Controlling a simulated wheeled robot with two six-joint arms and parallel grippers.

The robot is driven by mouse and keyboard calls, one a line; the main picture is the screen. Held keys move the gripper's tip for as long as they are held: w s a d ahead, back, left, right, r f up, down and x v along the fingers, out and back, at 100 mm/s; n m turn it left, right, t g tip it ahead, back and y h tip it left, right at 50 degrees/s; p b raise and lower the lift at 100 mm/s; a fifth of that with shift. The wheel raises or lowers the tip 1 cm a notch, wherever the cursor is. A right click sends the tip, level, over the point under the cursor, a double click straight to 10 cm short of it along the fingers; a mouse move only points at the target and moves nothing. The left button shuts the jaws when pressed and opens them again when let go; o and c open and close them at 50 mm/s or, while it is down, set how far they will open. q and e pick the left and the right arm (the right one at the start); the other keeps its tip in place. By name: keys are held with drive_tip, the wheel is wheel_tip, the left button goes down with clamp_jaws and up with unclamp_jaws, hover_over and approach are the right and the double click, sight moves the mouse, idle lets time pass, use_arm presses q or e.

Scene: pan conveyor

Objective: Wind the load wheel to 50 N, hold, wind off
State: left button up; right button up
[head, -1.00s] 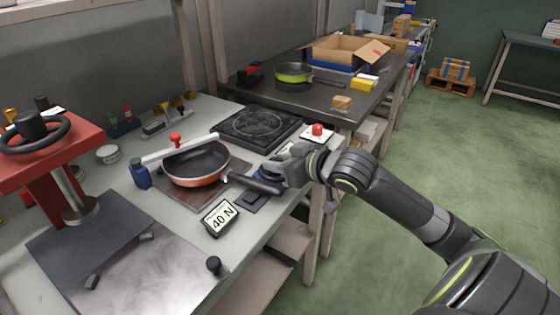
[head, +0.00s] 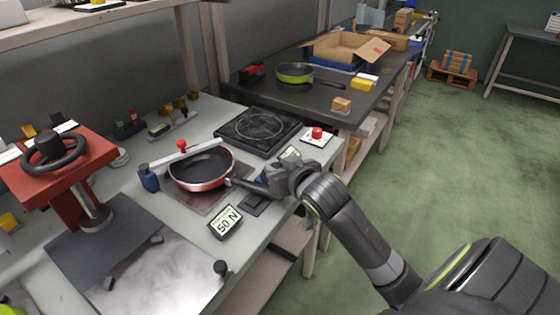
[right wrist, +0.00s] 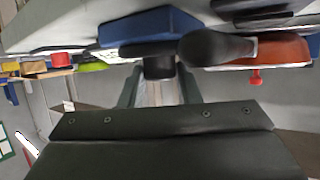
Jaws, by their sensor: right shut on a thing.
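The load readout (head: 226,222) on the bench's front part reads 50 N. The pan (head: 203,168), orange outside and dark inside, sits on its plate with its handle (head: 246,186) pointing at my right gripper (head: 280,181). In the right wrist view my right gripper (right wrist: 160,88) is shut on a small dark knob (right wrist: 158,66) below a blue block (right wrist: 165,22). The knob seems to be the load wheel; its rim is mostly hidden. The pan handle's rounded end (right wrist: 210,46) is close beside the fingers. My left gripper is out of view.
A red press (head: 62,165) with a black handwheel (head: 53,152) stands at the left. A black hotplate (head: 258,130) and a red button (head: 317,133) lie behind my right gripper. The floor at right is free.

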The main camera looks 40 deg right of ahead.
use_arm(q)
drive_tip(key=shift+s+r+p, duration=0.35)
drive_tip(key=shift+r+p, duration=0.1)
drive_tip(key=shift+p, duration=0.1)
use_arm(e)
drive_tip(key=shift+a+m+h, duration=0.1)
drive_tip(key=shift+m+h, duration=0.4)
drive_tip(key=shift+h, duration=0.2)
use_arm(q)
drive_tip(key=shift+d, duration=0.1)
use_arm(e)
drive_tip(key=o, duration=1)
use_arm(q)
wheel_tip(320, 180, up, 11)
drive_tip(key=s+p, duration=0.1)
drive_tip(key=p, duration=1.1)
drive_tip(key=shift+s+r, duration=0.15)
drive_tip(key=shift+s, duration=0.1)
use_arm(e)
drive_tip(key=shift+v, duration=8.75)
